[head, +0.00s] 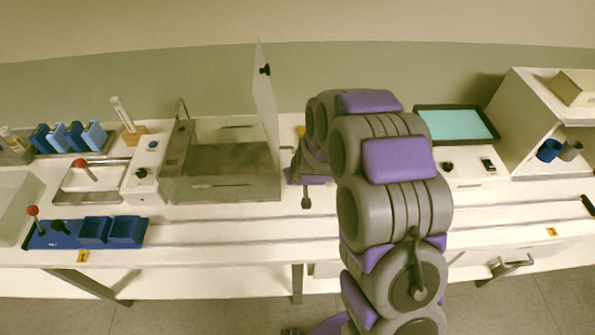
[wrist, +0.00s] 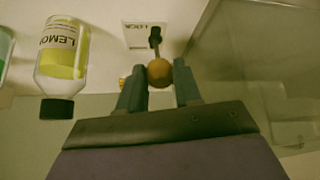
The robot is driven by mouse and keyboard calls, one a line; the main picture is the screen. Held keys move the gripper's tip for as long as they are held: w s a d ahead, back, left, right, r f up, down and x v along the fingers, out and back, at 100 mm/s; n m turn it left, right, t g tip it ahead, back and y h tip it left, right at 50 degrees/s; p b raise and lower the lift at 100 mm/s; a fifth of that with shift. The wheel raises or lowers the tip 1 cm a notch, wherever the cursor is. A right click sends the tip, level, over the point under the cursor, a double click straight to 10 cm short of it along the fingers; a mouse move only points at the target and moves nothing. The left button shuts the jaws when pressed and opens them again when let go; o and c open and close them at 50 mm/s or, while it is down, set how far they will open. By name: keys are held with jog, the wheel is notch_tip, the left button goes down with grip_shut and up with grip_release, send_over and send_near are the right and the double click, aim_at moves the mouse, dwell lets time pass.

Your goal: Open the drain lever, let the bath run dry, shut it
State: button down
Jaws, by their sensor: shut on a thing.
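In the wrist view my gripper (wrist: 160,70) is shut on a round orange-yellow knob (wrist: 158,73). The knob sits at the end of a short dark lever (wrist: 155,38) in front of a white label plate (wrist: 137,30), whose print I cannot read. In the head view the open-topped grey bath (head: 222,189) stands left of my arm, with a clear lid (head: 263,100) standing upright. I cannot tell the liquid level in it. The lever is hidden behind my arm in the head view. A pale clear-walled thing (wrist: 245,70) shows at the right of the wrist view.
A yellow bottle marked LEMO- (wrist: 62,55) with a black cap is left of my gripper in the wrist view. In the head view a white control box (head: 146,160) stands left of the bath, and a blue tray (head: 72,236) at front left. A teal-topped panel (head: 455,124) is at right.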

jog(key=shift+s+f, duration=0.4)
jog(key=c, duration=1.1)
grip_release()
jog(key=shift+c, duration=0.2)
jog(key=o, duration=0.4)
jog(key=shift+w+a+r, duration=0.15)
jog(key=shift+w, duration=0.05)
jog(key=shift+c, duration=0.2)
jog(key=shift+r, duration=0.15)
jog(key=p+v, duration=0.3)
jog(key=v, duration=1.4)
jog(key=shift+r, duration=0.1)
